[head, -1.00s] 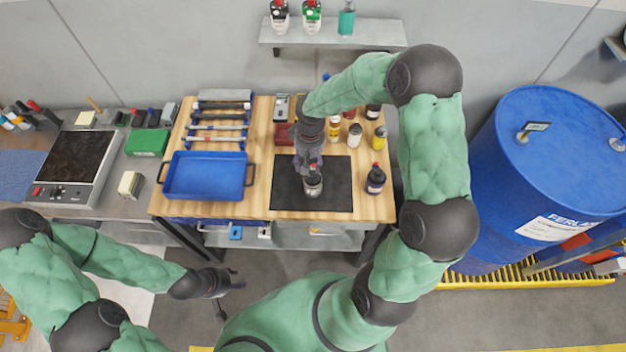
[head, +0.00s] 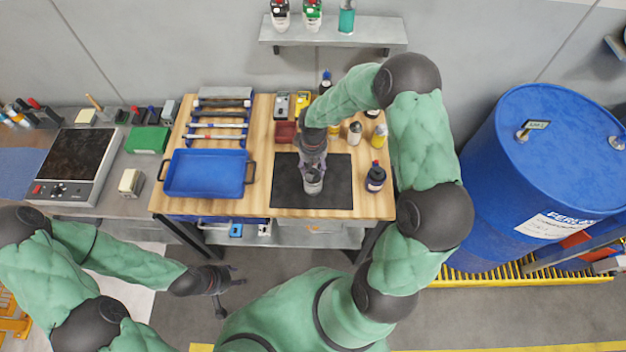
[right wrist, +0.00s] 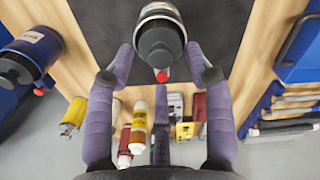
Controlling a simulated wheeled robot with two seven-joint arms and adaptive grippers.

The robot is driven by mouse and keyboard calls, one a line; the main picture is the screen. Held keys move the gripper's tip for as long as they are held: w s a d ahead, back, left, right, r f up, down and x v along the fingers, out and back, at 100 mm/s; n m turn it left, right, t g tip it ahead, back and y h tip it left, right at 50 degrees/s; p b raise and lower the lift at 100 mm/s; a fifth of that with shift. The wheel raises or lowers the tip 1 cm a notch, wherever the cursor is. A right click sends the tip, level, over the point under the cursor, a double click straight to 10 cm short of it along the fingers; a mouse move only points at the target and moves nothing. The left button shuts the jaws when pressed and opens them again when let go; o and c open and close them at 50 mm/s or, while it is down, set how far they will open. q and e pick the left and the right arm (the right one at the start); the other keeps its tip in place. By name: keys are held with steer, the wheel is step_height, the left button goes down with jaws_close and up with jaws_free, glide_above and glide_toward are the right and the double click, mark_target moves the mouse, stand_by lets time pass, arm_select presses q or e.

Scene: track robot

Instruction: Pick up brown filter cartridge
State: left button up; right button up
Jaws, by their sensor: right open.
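Several bars lie across a blue rack (head: 193,118) at the back of the wooden bench; some look brownish. I cannot tell which, if any, is the brown filter cartridge. The rack's bars also show at the right of the right wrist view (right wrist: 297,103). My right gripper (head: 313,174) is over the black mat, open around a grey and dark container (head: 313,184). In the right wrist view, this container (right wrist: 160,38) has a pale ring and a red tip, with fingers on both sides and no clear grip. My left gripper (head: 232,287) is open and empty, in front of the bench.
A blue tray (head: 205,191) stands left of the black mat (head: 338,200). Several bottles, including a dark one (head: 376,177), stand at the bench's right. A hotplate (head: 75,167) is at far left. A large blue drum (head: 500,190) stands at right.

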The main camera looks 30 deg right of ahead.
step_height(320, 180, down, 2)
steer(key=shift+f, duration=0.25)
jaws_close()
